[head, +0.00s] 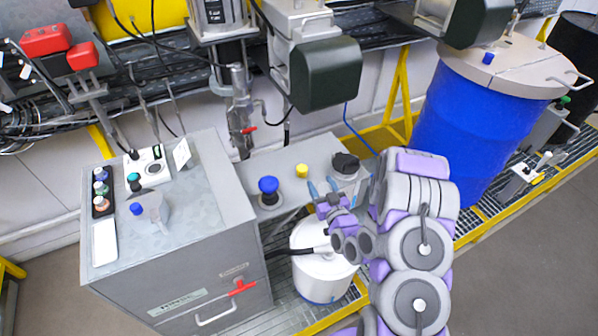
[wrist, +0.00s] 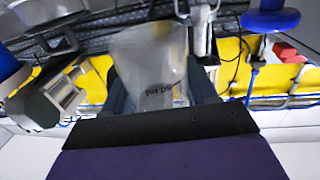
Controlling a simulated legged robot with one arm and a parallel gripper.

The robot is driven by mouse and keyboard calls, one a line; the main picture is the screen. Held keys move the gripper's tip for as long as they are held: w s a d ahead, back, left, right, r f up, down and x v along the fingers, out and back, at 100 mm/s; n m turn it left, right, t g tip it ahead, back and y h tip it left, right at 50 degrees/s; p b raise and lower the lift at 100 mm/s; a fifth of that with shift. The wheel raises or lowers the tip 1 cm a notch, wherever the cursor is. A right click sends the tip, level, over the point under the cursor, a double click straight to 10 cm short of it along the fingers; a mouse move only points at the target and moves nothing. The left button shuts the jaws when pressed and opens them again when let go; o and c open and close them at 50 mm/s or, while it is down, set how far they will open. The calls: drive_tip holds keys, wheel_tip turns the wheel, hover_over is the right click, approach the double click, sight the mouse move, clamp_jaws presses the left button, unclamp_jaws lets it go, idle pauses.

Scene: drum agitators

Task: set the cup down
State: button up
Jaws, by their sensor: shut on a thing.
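My gripper (head: 323,187) is in front of the steel bench, above and behind the white drum, with its blue fingertips pointing up and away. In the wrist view a clear, cloudy cup (wrist: 150,62) with dark lettering stands between the two dark fingers. My gripper, which also shows in the wrist view (wrist: 162,92), is shut on this cup. The cup is hard to make out in the head view. The cup's lower part is hidden behind the gripper's dark edge in the wrist view.
A grey cabinet (head: 165,250) stands at the left, with a white scale (head: 152,168), small bottles (head: 101,190) and a grey cup-like piece (head: 153,207) on top. Blue (head: 268,185) and yellow knobs (head: 301,171) stick up from the bench. A blue drum (head: 465,125) stands at the right.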

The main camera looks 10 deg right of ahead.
drive_tip(key=shift+y, duration=0.3)
drive_tip(key=s+f, duration=0.3)
drive_tip(key=shift+d+f, duration=0.2)
drive_tip(key=shift+d, duration=0.2)
drive_tip(key=w+a+b, duration=0.1)
drive_tip(key=a+f+b, duration=0.1)
drive_tip(key=shift+w+a+f+n, duration=0.2)
drive_tip(key=shift+w+a+n, duration=0.15)
drive_tip(key=shift+n, duration=0.05)
drive_tip(key=shift+w+d, duration=0.15)
drive_tip(key=shift+w, duration=0.2)
drive_tip(key=x, duration=0.3)
drive_tip(key=a+x, duration=0.1)
drive_tip(key=x, duration=0.4)
drive_tip(key=shift+w+a+b, duration=0.15)
drive_tip(key=shift+a+b, duration=0.15)
drive_tip(key=shift+a, duration=0.05)
drive_tip(key=shift+w+d, duration=0.5)
drive_tip(key=shift+w, duration=0.25)
drive_tip(key=w, duration=0.1)
drive_tip(key=w+a+b, duration=0.1)
drive_tip(key=w, duration=0.1)
drive_tip(key=shift+a+f, duration=0.15)
drive_tip(key=shift+f, duration=0.2)
drive_tip(key=shift+a, duration=0.25)
drive_tip(key=o, duration=1.1)
drive_tip(key=shift+d, duration=0.5)
drive_tip(key=shift+a+r, duration=0.1)
drive_tip(key=shift+a, duration=0.15)
